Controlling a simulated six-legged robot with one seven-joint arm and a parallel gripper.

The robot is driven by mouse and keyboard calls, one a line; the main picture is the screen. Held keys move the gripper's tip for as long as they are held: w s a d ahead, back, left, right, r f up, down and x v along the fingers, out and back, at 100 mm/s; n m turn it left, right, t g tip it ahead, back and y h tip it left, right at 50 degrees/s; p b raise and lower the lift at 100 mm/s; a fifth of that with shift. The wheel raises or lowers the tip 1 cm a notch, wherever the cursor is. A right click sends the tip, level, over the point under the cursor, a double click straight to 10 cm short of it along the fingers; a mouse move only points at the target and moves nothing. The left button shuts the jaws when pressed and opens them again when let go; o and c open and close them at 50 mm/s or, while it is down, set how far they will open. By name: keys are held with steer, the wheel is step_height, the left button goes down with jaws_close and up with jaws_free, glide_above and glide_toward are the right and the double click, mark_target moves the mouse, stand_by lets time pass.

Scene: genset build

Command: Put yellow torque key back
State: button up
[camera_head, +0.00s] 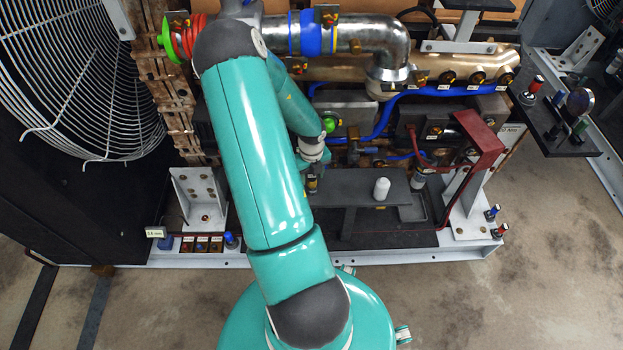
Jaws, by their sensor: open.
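I cannot make out a yellow torque key for certain. A row of small dark holders with coloured marks (202,244) sits on the white base rail at the lower left. A blue-topped tool (231,240) stands at the right end of that row. My gripper (312,186) points down beside the left end of the dark grey shelf, partly hidden behind my teal arm. Its fingers are small and dark here; they are open, and I see nothing clearly held. What lies under the arm is hidden.
A white cylinder (381,188) stands on the dark grey shelf (345,190). A white bracket (200,197) rises at the left and a red bracket (478,150) at the right. Blue and red knobs (497,222) stand at the lower right. Pipes and hoses fill the back.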

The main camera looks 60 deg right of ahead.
step_height(320, 180, up, 10)
steer(key=shift+f, duration=0.2)
steer(key=w+a+r+n+t+y, duration=0.1)
steer(key=w+a+r+n+t, duration=0.1)
steer(key=w+a+r+n, duration=0.75)
steer(key=w+a+r+n+t, duration=0.1)
steer(key=w+a+r+n, duration=0.5)
steer(key=a+r+n, duration=0.45)
steer(key=s+a+r+n+t, duration=0.1)
steer(key=s+a+r+n, duration=0.1)
steer(key=a+r+n, duration=0.2)
steer(key=s+a+r+n, duration=0.3)
steer(key=a+n, duration=0.8)
steer(key=s+a+r+n+t+h, duration=0.1)
steer(key=s+a+r+n, duration=0.2)
steer(key=a+n, duration=0.4)
steer(key=shift+s+a+r+n+t, duration=0.25)
steer(key=shift+a+r+n+t, duration=0.1)
steer(key=shift+r+n, duration=0.5)
steer(key=shift+s, duration=0.1)
steer(key=shift+c, duration=1.4)
